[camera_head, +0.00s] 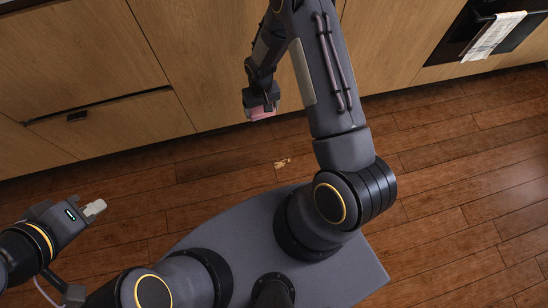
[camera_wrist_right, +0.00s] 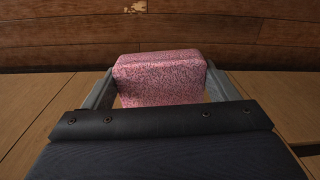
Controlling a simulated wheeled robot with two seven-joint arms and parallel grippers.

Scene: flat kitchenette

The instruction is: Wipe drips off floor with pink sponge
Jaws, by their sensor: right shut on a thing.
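The pink sponge (camera_wrist_right: 160,72) is a speckled block held between the two fingers of my right gripper (camera_wrist_right: 160,85) in the right wrist view. In the head view my right gripper (camera_head: 262,106) holds the sponge (camera_head: 261,114) in front of the wooden cabinets, apart from the drips. The drips (camera_head: 282,163) are a small light tan patch on the floor, and they also show at the top of the right wrist view (camera_wrist_right: 136,7). My left gripper (camera_head: 94,209) is at the lower left over the floor; its finger gap is not clear.
Wooden cabinet fronts (camera_head: 60,60) with dark handles line the back. A dark oven (camera_head: 470,40) with a hanging towel (camera_head: 492,37) is at the upper right. The brown plank floor (camera_head: 470,170) is clear around the drips and to the right.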

